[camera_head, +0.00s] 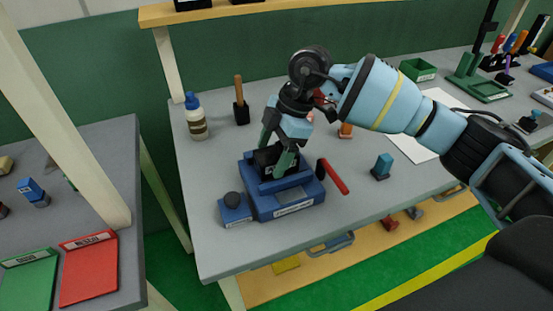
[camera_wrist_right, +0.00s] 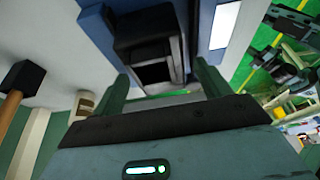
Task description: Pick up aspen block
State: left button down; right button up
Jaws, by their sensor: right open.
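My right gripper (camera_head: 277,158) is open and points down over a blue fixture (camera_head: 292,207) on the grey bench. Its two green fingers stand around or just above a black part (camera_head: 264,158) in the fixture; whether they touch it is unclear. In the right wrist view the black part (camera_wrist_right: 148,42) lies between and beyond the open fingers (camera_wrist_right: 160,85). No thing is clearly marked as the aspen block. A teal block on a dark base (camera_head: 382,165) stands to the right of the fixture. My left gripper is not in view.
A small blue box with a dark knob (camera_head: 235,208) sits left of the fixture. A red-handled tool (camera_head: 333,176) lies at its right. A bottle (camera_head: 195,117) and a wooden-handled mallet (camera_head: 241,108) stand behind. The bench's front left is clear.

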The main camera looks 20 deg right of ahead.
jog(key=c, duration=1.1)
jog(key=shift+c, duration=0.3)
jog(key=shift+r, duration=0.2)
